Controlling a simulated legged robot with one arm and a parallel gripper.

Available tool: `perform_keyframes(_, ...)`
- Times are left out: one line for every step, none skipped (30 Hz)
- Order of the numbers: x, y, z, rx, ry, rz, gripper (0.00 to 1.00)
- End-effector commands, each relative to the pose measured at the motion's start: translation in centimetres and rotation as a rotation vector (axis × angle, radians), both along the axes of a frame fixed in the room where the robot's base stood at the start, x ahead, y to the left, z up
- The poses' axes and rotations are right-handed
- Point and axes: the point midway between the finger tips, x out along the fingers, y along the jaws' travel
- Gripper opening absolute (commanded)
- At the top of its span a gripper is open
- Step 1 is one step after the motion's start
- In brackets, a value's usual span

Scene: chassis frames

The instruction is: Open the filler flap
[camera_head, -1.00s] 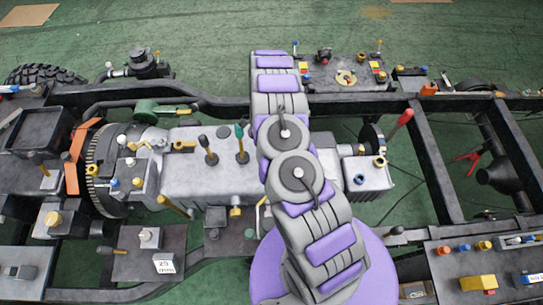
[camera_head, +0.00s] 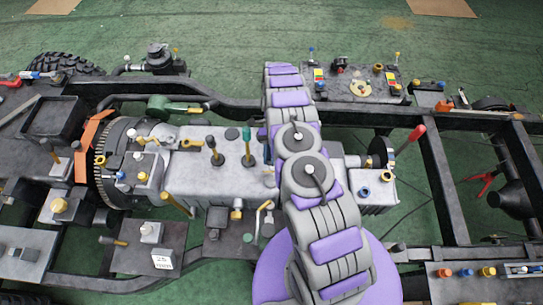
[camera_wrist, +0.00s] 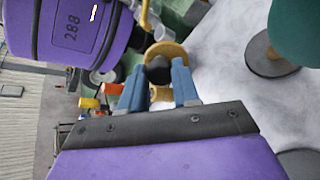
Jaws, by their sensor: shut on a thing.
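In the wrist view my gripper (camera_wrist: 158,85) has its two blue fingers closed around a small dark piece (camera_wrist: 158,70). A round yellow disc (camera_wrist: 168,53) shows just beyond the fingertips. I cannot tell whether the held piece belongs to the filler flap, and no flap is clearly recognisable. The grey gearbox housing (camera_head: 190,165) lies beside and under the arm.
A green-topped knob (camera_wrist: 295,35) stands on a pale surface close to the right of my gripper. In the head view two levers rise from the housing, one dark (camera_head: 214,148) and one green-topped (camera_head: 247,142). Black frame rails (camera_head: 440,185) surround an open bay at right.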

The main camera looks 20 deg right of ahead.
Motion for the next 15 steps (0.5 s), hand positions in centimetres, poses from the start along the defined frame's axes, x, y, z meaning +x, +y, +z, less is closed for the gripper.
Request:
perform_keyframes(0.08,-0.09,-0.36,-0.004,-0.007,-0.002,0.00)
perform_keyframes(0.08,-0.09,-0.36,-0.004,-0.007,-0.002,0.00)
perform_keyframes(0.08,-0.09,-0.37,-0.004,-0.008,-0.001,0.32)
perform_keyframes(0.07,-0.09,-0.36,-0.004,-0.006,-0.001,0.34)
perform_keyframes(0.06,-0.09,-0.35,-0.004,-0.006,-0.001,0.37)
perform_keyframes(0.03,-0.08,-0.31,-0.004,-0.006,-0.001,0.41)
perform_keyframes(0.01,-0.07,-0.28,-0.003,-0.005,-0.001,0.44)
perform_keyframes(-0.03,-0.06,-0.23,-0.003,-0.005,0.000,0.47)
perform_keyframes(-0.08,-0.06,-0.18,-0.003,-0.005,0.000,0.51)
perform_keyframes(-0.11,-0.05,-0.14,-0.003,-0.005,0.000,0.54)
perform_keyframes(-0.14,-0.05,-0.10,-0.003,-0.005,0.000,0.56)
perform_keyframes(-0.17,-0.05,-0.07,-0.003,-0.005,0.000,0.56)
perform_keyframes(-0.18,-0.05,-0.05,-0.002,-0.005,0.000,0.56)
perform_keyframes(-0.18,-0.05,-0.03,-0.002,-0.005,0.000,0.56)
perform_keyframes(-0.19,-0.04,-0.03,-0.002,-0.005,0.000,0.56)
